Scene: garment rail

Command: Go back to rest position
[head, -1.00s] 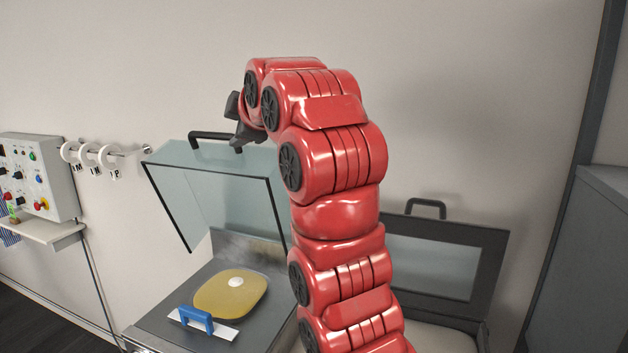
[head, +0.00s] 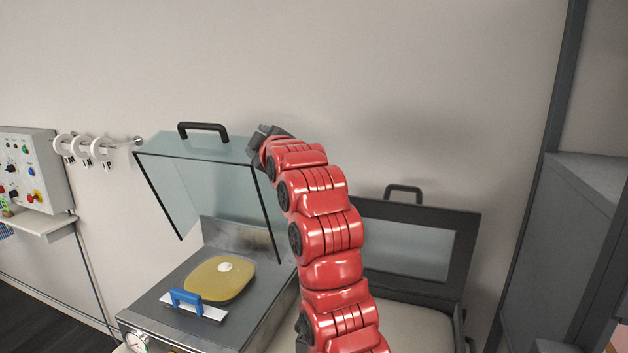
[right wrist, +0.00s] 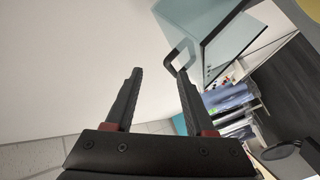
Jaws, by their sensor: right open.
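My right arm rises from the bottom of the head view. Its dark gripper (head: 266,137) is small and partly hidden behind the red wrist, by the top right corner of a raised glass lid (head: 200,146). In the right wrist view the two black fingers of my right gripper (right wrist: 160,72) stand apart with nothing between them. The lid's handle (right wrist: 180,55) shows beside the right fingertip; I cannot tell the gap. My left gripper is not in view.
A yellow rounded item (head: 220,280) with a white dab lies on the dark hot plate (head: 240,325), beside a blue-handled scraper (head: 187,300). A second open lid (head: 455,225) stands behind my arm. A control box (head: 30,165) and wall hooks (head: 100,150) are left. Grey cabinet (head: 590,240) at right.

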